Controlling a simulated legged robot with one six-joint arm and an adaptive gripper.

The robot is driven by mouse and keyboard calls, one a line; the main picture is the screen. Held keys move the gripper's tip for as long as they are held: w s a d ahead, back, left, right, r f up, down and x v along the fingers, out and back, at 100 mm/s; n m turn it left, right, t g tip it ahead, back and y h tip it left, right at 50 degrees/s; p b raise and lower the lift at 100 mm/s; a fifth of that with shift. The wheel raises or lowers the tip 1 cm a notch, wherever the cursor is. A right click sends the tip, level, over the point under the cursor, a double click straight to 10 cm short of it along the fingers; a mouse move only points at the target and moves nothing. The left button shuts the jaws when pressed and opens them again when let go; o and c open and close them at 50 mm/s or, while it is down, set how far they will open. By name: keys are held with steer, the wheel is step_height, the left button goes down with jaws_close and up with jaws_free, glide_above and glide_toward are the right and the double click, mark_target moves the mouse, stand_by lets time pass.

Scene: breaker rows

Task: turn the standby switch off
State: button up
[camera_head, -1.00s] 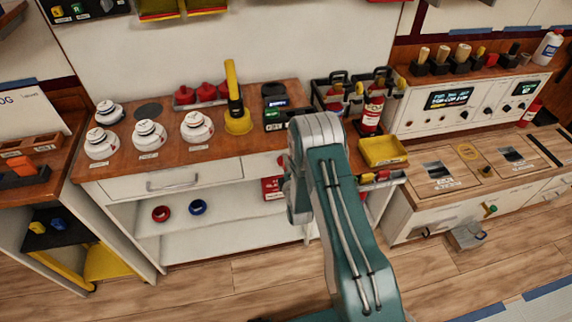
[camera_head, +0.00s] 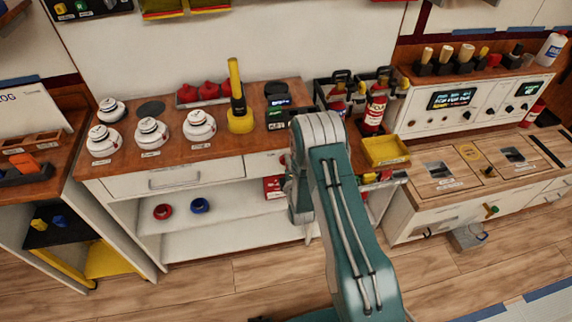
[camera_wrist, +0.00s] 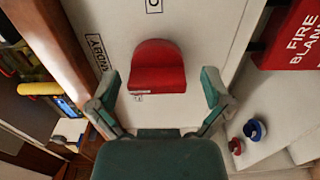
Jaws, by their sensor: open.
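A red switch handle (camera_wrist: 157,68) with a rounded top sits on a white panel in the wrist view. A partly hidden label (camera_wrist: 99,58) beside it shows letters ending in "NDBY", and a label with an "O" mark (camera_wrist: 153,5) is above. My gripper (camera_wrist: 159,88) is open, with one finger on each side of the handle; I cannot tell whether either touches it. In the head view, a bit of red (camera_head: 283,160) shows on the cabinet front just left of my arm. My gripper is hidden behind the arm there.
A red fire blanket box (camera_wrist: 298,38) is at the right in the wrist view. Red tape (camera_wrist: 236,146) and blue tape (camera_wrist: 254,129) rolls lie on the shelf. The wooden counter (camera_head: 178,165) above holds white detectors (camera_head: 151,133) and a yellow-handled tool (camera_head: 238,100).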

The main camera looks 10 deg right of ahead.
steer(key=s, duration=1.1)
steer(key=shift+s+a, duration=0.15)
steer(key=shift+s, duration=0.25)
steer(key=shift+f, duration=0.1)
steer(key=w+r+m+g, duration=0.3)
steer(key=w+r+m, duration=0.15)
steer(key=r, duration=0.65)
step_height(320, 180, up, 11)
steer(key=s+m+g, duration=0.3)
steer(key=m, duration=0.2)
steer(key=s+r+m+g, duration=0.3)
steer(key=s+r, duration=0.3)
steer(key=s, duration=0.7)
steer(key=s+r+m+g, duration=0.3)
steer(key=s+r+m, duration=0.2)
steer(key=s, duration=0.9)
steer(key=shift+d+r+m, duration=0.2)
steer(key=shift+r+m, duration=0.15)
steer(key=shift+r, duration=0.5)
steer(key=shift+w, duration=0.1)
steer(key=shift+c, duration=0.3)
